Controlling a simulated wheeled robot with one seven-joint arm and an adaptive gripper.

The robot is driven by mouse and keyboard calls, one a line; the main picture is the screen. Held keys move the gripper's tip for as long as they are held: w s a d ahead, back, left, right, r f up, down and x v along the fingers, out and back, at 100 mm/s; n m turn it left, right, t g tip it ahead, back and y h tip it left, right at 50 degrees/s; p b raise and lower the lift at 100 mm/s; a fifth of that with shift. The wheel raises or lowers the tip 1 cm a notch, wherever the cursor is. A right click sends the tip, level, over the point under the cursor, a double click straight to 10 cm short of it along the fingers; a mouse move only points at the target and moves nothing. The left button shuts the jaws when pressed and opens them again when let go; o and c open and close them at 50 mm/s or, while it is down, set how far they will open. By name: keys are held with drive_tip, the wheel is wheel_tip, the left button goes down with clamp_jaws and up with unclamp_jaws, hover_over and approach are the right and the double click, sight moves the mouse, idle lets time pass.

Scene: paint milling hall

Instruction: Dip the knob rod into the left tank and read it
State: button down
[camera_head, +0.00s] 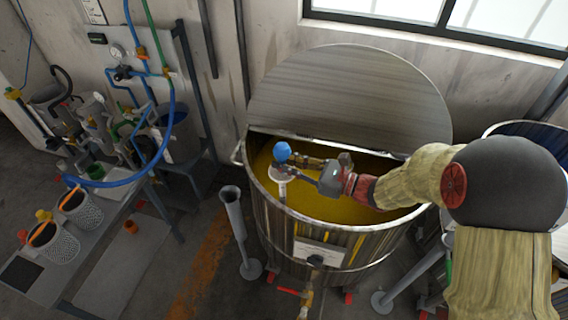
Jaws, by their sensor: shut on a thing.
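The left tank (282,213) is a round steel vessel with yellow liquid (338,207) inside. Its hinged half lid (350,98) stands raised at the back. My gripper (300,161) reaches in from the right over the tank's opening. It is shut on the knob rod, whose blue knob (282,151) shows above the jaws. Below the knob, a pale disc and a short shaft (282,180) show near the tank's left inner side. Whether the rod's lower end is in the liquid is hard to tell. A second tank is partly hidden behind my arm at the right.
A grey upright tube holder (233,211) stands on the floor left of the tank; another (410,277) leans in view at the right. A bench (55,275) with baskets, hoses and a pump is at the left. Floor between bench and tank is mostly clear.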

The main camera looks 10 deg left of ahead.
wheel_tip(320, 180, up, 24)
drive_tip(key=p, duration=1.6)
drive_tip(key=shift+r, duration=0.15)
idle(0.3)
idle(0.5)
